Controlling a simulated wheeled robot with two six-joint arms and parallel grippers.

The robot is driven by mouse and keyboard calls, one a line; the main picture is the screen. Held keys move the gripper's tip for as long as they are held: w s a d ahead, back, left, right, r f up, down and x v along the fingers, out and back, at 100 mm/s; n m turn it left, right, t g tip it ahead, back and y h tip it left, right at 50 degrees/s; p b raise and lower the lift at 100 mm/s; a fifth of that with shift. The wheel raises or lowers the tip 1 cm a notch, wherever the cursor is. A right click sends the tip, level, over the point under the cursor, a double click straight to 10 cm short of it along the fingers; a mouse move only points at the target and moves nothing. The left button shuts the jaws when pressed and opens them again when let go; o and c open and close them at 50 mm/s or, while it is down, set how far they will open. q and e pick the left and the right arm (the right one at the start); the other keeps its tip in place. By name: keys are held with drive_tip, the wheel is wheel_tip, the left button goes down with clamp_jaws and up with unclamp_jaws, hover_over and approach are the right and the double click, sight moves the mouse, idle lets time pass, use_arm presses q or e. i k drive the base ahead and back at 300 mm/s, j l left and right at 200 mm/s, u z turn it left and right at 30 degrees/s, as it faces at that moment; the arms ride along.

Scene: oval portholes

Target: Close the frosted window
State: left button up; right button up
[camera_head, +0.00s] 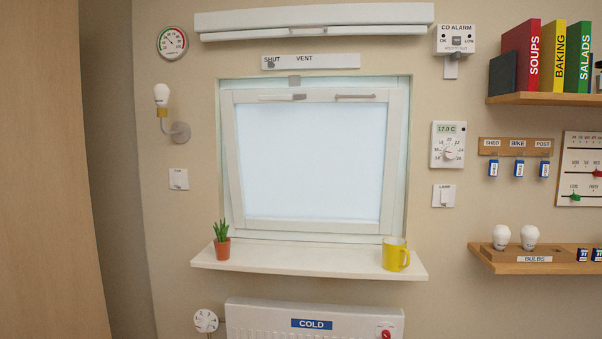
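The frosted window (305,160) is in the middle of the wall, with a pale blue pane in a white sash. The sash stands open, with its top rail (320,96) tipped out of the frame towards me and its bottom close to the frame. Two slim handle-like bars sit on the top rail, one at the left (283,97) and one at the right (355,97). A small grey catch (294,80) is at the top of the frame. Neither of my grippers is in view.
On the sill (310,261) stand a potted cactus (222,245) at left and a yellow mug (396,255) at right. A SHUT/VENT strip (310,62) and white blind box (315,20) are above. The COLD heater (312,320) is below; a shelf (535,258) is right.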

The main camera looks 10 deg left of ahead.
sight(326, 160)
drive_tip(key=i+u, duration=0.25)
drive_tip(key=i, duration=0.35)
drive_tip(key=i+l+u, duration=0.15)
drive_tip(key=i+u, duration=0.15)
drive_tip(key=i, duration=0.3)
